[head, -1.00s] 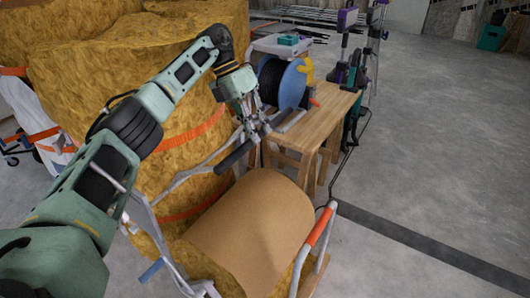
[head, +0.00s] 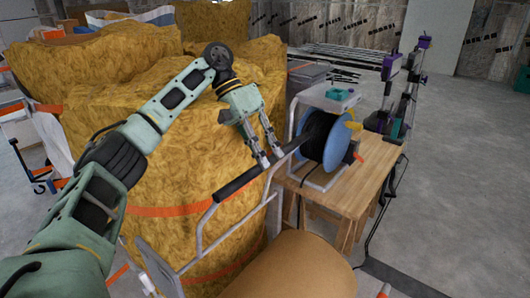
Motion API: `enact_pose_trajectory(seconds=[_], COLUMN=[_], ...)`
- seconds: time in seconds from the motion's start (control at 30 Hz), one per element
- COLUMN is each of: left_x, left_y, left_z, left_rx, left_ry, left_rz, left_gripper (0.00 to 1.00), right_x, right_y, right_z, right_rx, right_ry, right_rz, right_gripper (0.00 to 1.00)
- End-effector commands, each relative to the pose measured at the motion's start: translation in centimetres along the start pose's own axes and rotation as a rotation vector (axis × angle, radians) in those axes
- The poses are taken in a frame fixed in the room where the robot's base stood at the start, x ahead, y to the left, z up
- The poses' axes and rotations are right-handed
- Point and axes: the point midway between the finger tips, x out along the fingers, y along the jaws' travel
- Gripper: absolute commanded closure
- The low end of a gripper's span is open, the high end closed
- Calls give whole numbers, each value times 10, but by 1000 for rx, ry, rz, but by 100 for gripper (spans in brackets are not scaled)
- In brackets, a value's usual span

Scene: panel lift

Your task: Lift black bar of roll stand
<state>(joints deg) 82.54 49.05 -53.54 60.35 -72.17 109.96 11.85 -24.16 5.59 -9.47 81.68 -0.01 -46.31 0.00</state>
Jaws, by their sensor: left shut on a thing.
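The black bar (head: 238,182) is the dark handle across the top of the roll stand's grey tube frame (head: 207,228). It runs slanting from lower left to upper right, in front of the cable drum. My left gripper (head: 271,160) reaches down from above and is shut on the bar, right of its middle. The gripped stretch is partly hidden by the fingers. The large brown roll (head: 290,268) lies below the bar, cut off by the bottom edge of the head view. My right gripper is not in view.
A wooden table (head: 345,192) stands right of the bar, with a blue-flanged cable drum (head: 339,146) and purple-and-teal clamps (head: 391,90). Yellow insulation rolls (head: 165,180) stand close behind and left of the stand. Grey floor (head: 465,180) is clear at the right.

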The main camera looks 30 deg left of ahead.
Motion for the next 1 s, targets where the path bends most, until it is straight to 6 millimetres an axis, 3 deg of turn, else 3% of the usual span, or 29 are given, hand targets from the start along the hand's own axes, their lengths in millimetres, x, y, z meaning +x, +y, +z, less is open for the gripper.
enact_pose_trajectory(seconds=[0.03,0.3,0.33,0.53,1.0], left_x=[7,7,7,6,1], left_y=[13,13,13,12,7], left_z=[-4,-4,-4,-3,-1], left_rx=[-18,-18,-18,-18,-11], left_ry=[18,20,20,17,10], left_rz=[21,21,21,20,14], left_gripper=[100,100,79,63,63], right_x=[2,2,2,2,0], right_y=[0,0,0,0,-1], right_z=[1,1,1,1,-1], right_rx=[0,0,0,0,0], right_ry=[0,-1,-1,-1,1], right_rz=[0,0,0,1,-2], right_gripper=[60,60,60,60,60])
